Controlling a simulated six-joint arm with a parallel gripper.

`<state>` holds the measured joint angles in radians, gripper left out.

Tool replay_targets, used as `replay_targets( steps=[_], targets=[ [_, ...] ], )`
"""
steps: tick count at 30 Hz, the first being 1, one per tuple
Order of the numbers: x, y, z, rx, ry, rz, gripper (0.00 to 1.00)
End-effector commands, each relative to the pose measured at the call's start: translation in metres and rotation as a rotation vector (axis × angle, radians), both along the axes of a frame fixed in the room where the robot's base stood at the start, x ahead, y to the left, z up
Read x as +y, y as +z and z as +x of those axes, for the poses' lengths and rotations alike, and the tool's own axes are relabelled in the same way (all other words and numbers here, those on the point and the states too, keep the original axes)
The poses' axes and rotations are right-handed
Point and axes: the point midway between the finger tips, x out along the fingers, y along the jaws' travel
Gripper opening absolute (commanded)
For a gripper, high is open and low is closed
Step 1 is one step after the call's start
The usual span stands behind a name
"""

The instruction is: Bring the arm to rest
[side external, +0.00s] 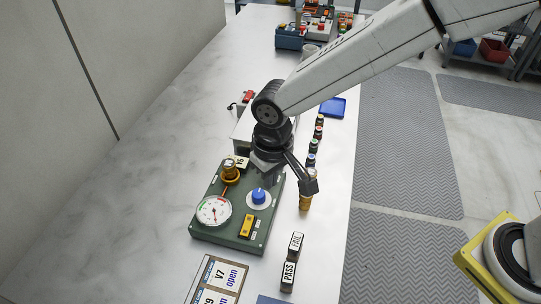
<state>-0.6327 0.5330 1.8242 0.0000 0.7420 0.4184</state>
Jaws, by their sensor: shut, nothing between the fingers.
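My gripper (269,168) points down above the upper part of a green panel box (235,192). It is shut and empty; its fingertips are small and dark here, and I cannot tell the exact gap to the panel. A dark bracket reaches from my wrist to the lower right, in front of a brass-coloured piece (305,203). The panel bears a round white gauge (214,211), a blue knob (259,196), a brass fitting (231,172) and a yellow block (247,227).
Small bottles (315,145) line the table's (150,170) right side, near a blue tray (333,107). PASS (289,275) and FAIL (296,243) blocks and a printed card (222,275) lie in front. A pale box behind my wrist is partly hidden. The left tabletop is clear.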

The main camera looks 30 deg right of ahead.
Motion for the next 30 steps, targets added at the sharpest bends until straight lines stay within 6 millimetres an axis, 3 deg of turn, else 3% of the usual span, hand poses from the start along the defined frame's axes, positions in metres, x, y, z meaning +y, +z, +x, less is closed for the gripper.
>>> replay_targets(
  steps=[1, 8, 12, 18, 24, 30],
  targets=[
    [-0.022, 0.004, 0.003, -0.01, -0.021, 0.005, 0.0],
    [-0.115, 0.014, -0.002, -0.064, -0.087, 0.024, 0.0],
    [-0.168, 0.018, -0.017, -0.101, -0.126, 0.026, 0.0],
    [-0.229, 0.018, -0.05, -0.152, -0.179, 0.02, 0.0],
    [-0.262, 0.016, -0.077, -0.186, -0.209, 0.008, 0.0],
    [-0.27, 0.015, -0.087, -0.194, -0.216, 0.003, 0.0]
  ],
)
